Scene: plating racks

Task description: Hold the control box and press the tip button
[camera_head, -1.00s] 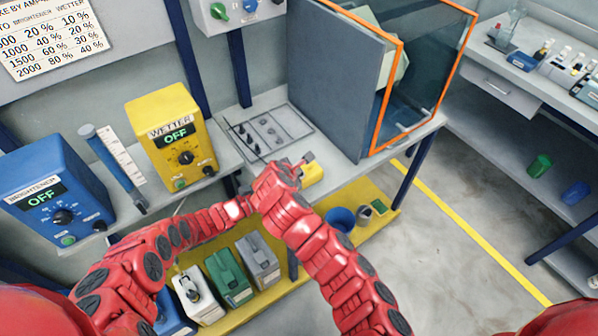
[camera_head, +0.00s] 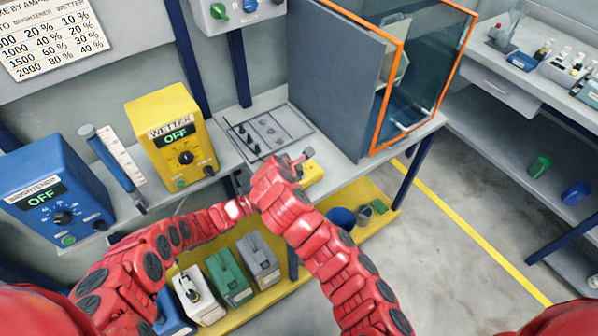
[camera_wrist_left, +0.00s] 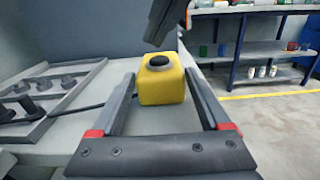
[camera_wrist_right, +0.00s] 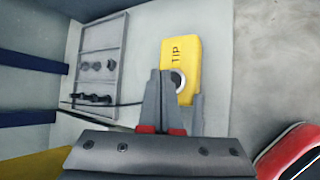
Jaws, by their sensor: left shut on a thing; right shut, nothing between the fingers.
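The control box is a small yellow block marked TIP (camera_wrist_right: 181,66), near the edge of the grey bench. In the left wrist view the yellow box (camera_wrist_left: 162,89) has a black round button (camera_wrist_left: 159,60) on top. My left gripper (camera_wrist_left: 158,76) is shut on the box, one finger on each side. In the head view the box (camera_head: 313,173) is partly hidden by my right gripper (camera_head: 302,156). My right gripper (camera_wrist_right: 160,74) is shut and empty, its tips close beside the button. In the left wrist view it hangs above the button, apparently with a gap.
A rack tray with dark knobs (camera_head: 268,134) lies left of the box, with a dark cable running from it towards the box. A grey panel and an orange-framed enclosure (camera_head: 401,75) stand behind. The yellow WETTER unit (camera_head: 171,142) and blue BRIGHTENER unit (camera_head: 50,190) read OFF.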

